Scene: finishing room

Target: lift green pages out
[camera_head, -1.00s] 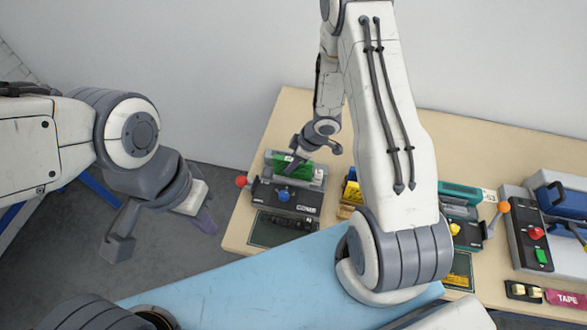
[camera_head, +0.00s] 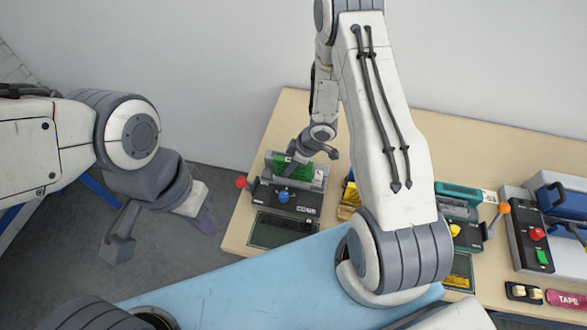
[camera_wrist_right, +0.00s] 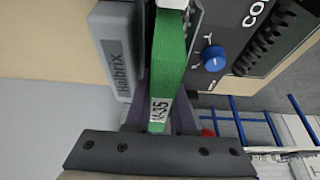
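The green pages (camera_head: 293,167) stand in the grey-and-black machine (camera_head: 297,200) at the left end of the table. In the right wrist view they are a thick green stack (camera_wrist_right: 168,60) with a white label marked 35 at the near end. My right gripper (camera_head: 293,172) is down at the pages. In its wrist view, its fingers (camera_wrist_right: 160,118) lie on either side of the labelled end; whether they press on it I cannot tell. My left gripper (camera_head: 160,228) is open and empty over the floor, left of the table.
The machine has a red ball knob (camera_head: 241,182) and a blue knob (camera_head: 283,196). Further right are a teal machine (camera_head: 458,192), a dark machine with a red button (camera_head: 536,233) and a pink tape block (camera_head: 566,298). The table's back strip is clear.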

